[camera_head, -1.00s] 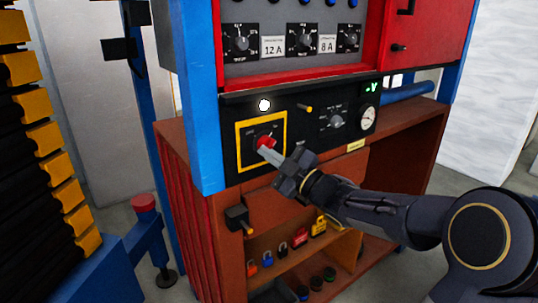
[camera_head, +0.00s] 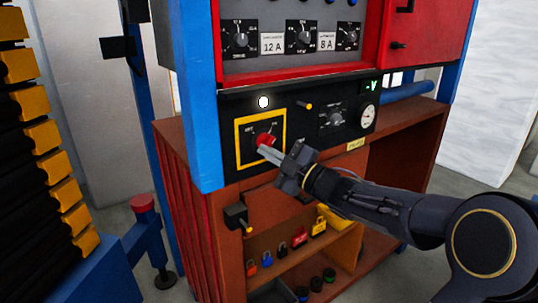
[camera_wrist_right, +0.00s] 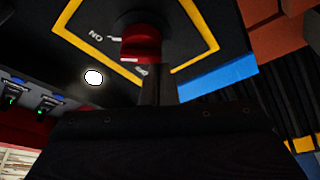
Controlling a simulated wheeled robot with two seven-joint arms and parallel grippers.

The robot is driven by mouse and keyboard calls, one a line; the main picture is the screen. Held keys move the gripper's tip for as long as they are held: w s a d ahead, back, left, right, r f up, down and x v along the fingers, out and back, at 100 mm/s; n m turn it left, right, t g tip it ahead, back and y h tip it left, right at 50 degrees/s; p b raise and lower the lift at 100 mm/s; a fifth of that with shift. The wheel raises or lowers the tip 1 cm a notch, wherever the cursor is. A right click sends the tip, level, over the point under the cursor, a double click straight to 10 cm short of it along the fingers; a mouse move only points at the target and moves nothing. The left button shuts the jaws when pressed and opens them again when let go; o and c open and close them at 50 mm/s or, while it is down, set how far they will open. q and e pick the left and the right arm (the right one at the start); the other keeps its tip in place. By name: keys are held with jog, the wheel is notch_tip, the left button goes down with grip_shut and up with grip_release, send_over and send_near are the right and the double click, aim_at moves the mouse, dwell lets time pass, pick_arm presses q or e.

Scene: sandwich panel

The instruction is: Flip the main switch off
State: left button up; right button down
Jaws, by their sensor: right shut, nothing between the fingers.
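The main switch is a red rotary knob (camera_head: 265,139) inside a yellow square frame (camera_head: 238,150) on the black panel (camera_head: 305,150). In the right wrist view the red knob (camera_wrist_right: 141,43) is at the top centre, with an "ON" label to its left. My right gripper (camera_head: 262,150) is shut and empty, with its fingertips at the knob's lower edge. In the right wrist view its fingers (camera_wrist_right: 157,80) end right at the knob; whether they touch it I cannot tell. My left gripper is not in view.
A round white lamp (camera_head: 264,102), a small yellow lever (camera_head: 304,106), a selector dial (camera_head: 336,118) and a gauge (camera_head: 368,113) sit on the same panel. A blue post (camera_head: 199,100) stands to the left. Below, a shelf (camera_head: 288,263) holds several coloured padlocks.

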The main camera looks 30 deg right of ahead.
jog(key=shift+d+f+n+g+b, duration=0.15)
jog(key=shift+n+g+b, duration=0.15)
jog(key=shift+n, duration=0.55)
jog(key=shift+f+n+g+b, duration=0.1)
jog(key=shift+n+g+b, duration=0.2)
jog(key=shift+n, duration=0.55)
jog(key=shift+d+f+n, duration=0.1)
jog(key=shift+n, duration=0.6)
jog(key=shift+n+g, duration=0.5)
jog(key=shift+n, duration=0.2)
jog(key=shift+d+f+n+g+h+p, duration=0.15)
jog(key=shift+d+n+g, duration=0.1)
jog(key=shift+n, duration=0.7)
jog(key=shift+d+f+n+g+h+p, duration=0.15)
jog(key=shift+n+g, duration=0.1)
jog(key=shift+n, duration=0.7)
jog(key=shift+w+d+n+g+h+p, duration=0.15)
jog(key=shift+n+h+p, duration=0.1)
jog(key=shift+n, duration=0.4)
jog(key=shift+s+d+n+g+h+p, duration=0.15)
jog(key=shift+n+h+p, duration=0.15)
jog(key=shift+n, duration=0.4)
jog(key=shift+w+d+n+g+h+p, duration=0.15)
jog(key=shift+n+h+p, duration=0.1)
jog(key=shift+n, duration=0.4)
jog(key=shift+f, duration=0.1)
